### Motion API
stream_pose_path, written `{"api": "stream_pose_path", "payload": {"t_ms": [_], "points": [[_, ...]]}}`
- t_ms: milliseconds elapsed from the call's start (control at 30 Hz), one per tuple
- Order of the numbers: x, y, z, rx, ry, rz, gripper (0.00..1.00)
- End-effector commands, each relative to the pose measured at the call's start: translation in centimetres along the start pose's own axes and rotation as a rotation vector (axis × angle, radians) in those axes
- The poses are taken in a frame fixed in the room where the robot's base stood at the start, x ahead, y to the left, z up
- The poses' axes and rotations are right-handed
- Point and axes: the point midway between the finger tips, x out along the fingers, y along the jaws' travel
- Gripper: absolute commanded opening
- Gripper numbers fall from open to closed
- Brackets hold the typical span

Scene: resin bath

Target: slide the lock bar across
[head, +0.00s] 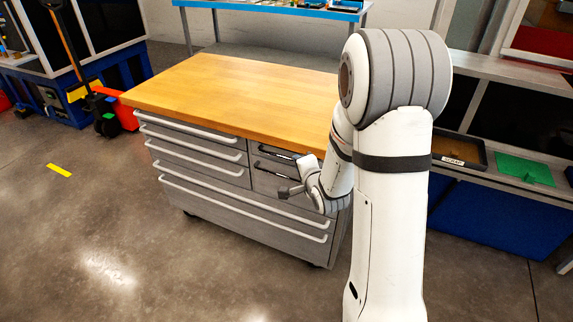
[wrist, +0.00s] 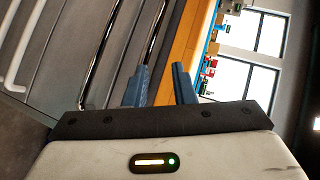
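The grey tool cabinet (head: 200,177) has long pale drawer handles on its front. Two short dark bars, the upper one (head: 275,153) and one below it, show at its upper right. I cannot tell which part is the lock bar. My gripper (head: 290,191) is in front of the cabinet's right part, seen small in the head view. In the wrist view my gripper (wrist: 160,84) has its two blue-grey fingers apart with nothing between them. The drawer fronts appear tilted beyond and left of the fingers. Contact with the cabinet cannot be made out.
A wooden worktop (head: 230,95) overhangs above the drawers. My arm hides the cabinet's right side. A side bench at right holds a dark SCRAP tray (head: 459,153) and a green mat (head: 524,168). A pallet jack (head: 104,112) stands at left. Floor in front is clear.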

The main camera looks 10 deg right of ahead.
Motion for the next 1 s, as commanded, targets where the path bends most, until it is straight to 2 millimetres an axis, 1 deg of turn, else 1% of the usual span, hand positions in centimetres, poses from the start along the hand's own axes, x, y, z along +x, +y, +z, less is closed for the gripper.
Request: {"api": "stream_pose_path", "payload": {"t_ms": [33, 133, 267, 367, 433, 700, 800, 900, 1000], "points": [[1.1, 1.8, 0.3, 0.072, -0.009, -0.040, 0.23], [1.9, 2.8, 0.7, 0.193, -0.029, -0.123, 0.23], [2.4, 3.3, 0.9, 0.287, -0.049, -0.187, 0.23], [2.8, 3.2, 0.9, 0.315, -0.057, -0.208, 0.23], [3.5, 3.1, 1.0, 0.318, -0.059, -0.211, 0.23], [7.7, 2.1, 1.1, 0.317, -0.058, -0.210, 0.23], [8.9, 1.9, 1.0, 0.317, -0.057, -0.210, 0.23], [9.6, 1.7, 1.0, 0.317, -0.056, -0.208, 0.23], [9.9, 1.6, 1.0, 0.317, -0.055, -0.209, 0.23]]}}
